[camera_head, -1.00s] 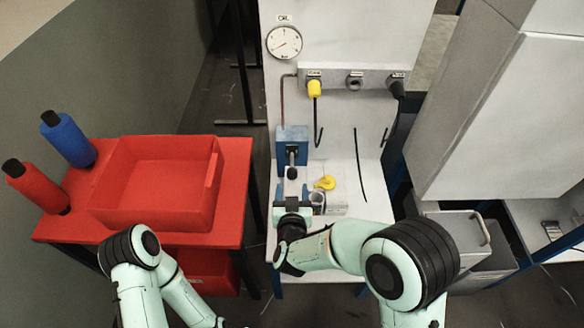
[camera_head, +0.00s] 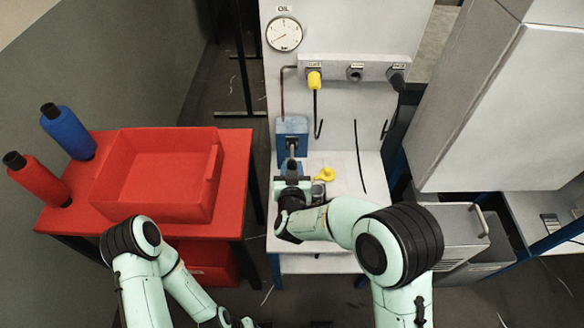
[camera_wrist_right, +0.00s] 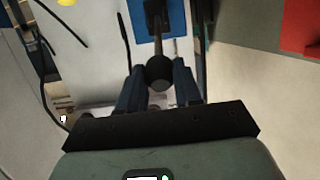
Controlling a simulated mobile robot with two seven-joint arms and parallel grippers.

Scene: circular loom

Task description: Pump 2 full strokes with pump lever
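The pump lever (camera_head: 291,149) comes out of a blue pump box (camera_head: 293,126) on the white bench. Its round dark knob (camera_wrist_right: 160,73) shows in the right wrist view. My right gripper (camera_head: 291,180) is at the lever's end in the head view. In the right wrist view its two fingers (camera_wrist_right: 160,84) lie on both sides of the knob and look closed on it. The oil gauge (camera_head: 284,34) sits on the white panel above; its fine reading is too small to tell. My left arm hangs at the lower left, and its fingers are not visible.
A yellow part (camera_head: 325,174) lies on the bench just right of my right gripper. Yellow and black plugs with hanging cables sit on the panel rail (camera_head: 365,70). A red table with a red bin (camera_head: 158,206) and two spools stands left. A large white cabinet (camera_head: 490,120) stands right.

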